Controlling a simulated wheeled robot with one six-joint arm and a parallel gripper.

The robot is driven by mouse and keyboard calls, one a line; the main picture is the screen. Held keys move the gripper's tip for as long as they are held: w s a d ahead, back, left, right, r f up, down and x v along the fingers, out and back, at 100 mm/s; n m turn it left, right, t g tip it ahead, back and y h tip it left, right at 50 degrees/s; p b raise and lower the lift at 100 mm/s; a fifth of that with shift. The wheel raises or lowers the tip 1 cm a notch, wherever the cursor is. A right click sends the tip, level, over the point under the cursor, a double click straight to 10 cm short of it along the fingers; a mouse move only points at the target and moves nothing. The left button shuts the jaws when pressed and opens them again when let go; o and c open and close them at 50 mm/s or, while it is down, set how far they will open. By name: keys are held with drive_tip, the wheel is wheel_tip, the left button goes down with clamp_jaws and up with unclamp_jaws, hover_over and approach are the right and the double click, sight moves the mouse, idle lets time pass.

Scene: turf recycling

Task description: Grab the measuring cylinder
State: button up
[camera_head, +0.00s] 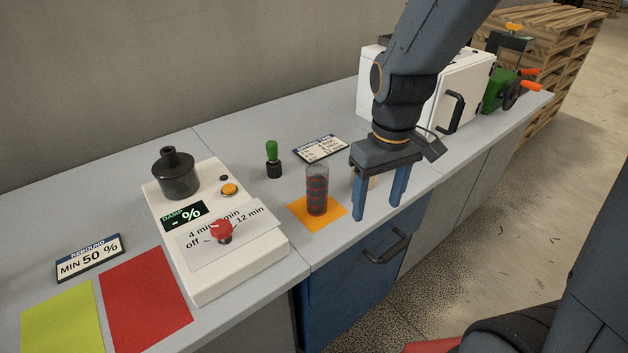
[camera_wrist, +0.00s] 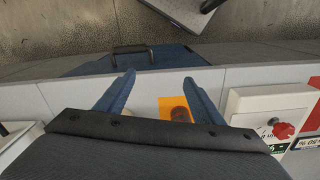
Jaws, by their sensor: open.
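The measuring cylinder (camera_head: 317,190) is a clear upright tube with dark red contents. It stands on an orange square mat (camera_head: 298,211) on the grey counter. My gripper (camera_head: 378,210) is open, its two blue fingers pointing down to the right of the cylinder in the head view, apart from it. In the wrist view the cylinder (camera_wrist: 180,114) shows beside the right-hand finger of my gripper (camera_wrist: 158,78), partly hidden, over the orange mat (camera_wrist: 166,103). Nothing is held between the fingers.
A white device (camera_head: 250,262) with a red knob stands left of the cylinder. A white cabinet (camera_head: 466,92) stands at the right. A small beige thing (camera_head: 372,182) shows behind my fingers.

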sight(319, 168)
drive_tip(key=w+a+n+p, duration=0.1)
drive_tip(key=w+a+n, duration=0.2)
drive_tip(key=w+a+r+n, duration=0.1)
drive_tip(key=w+a+n, duration=0.1)
drive_tip(key=a+n, duration=0.1)
drive_tip(key=w+a+n+p, duration=0.1)
drive_tip(key=w+a+n, duration=0.1)
drive_tip(key=a, duration=0.3)
drive_tip(key=shift+w+r+n+p, duration=0.35)
drive_tip(key=shift+w+r+n, duration=0.05)
drive_tip(key=shift+w, duration=0.4)
drive_tip(key=shift+w+a+f, duration=0.1)
drive_tip(key=shift+f, duration=0.25)
drive_tip(key=shift+w+a+f+p, duration=0.15)
drive_tip(key=shift+f+p, duration=0.35)
drive_tip(key=shift+f, duration=1.25)
drive_tip(key=shift+w+d+f+p, duration=0.1)
drive_tip(key=shift+f+p, duration=0.35)
drive_tip(key=shift+f, duration=1.3)
drive_tip(key=c, duration=1.3)
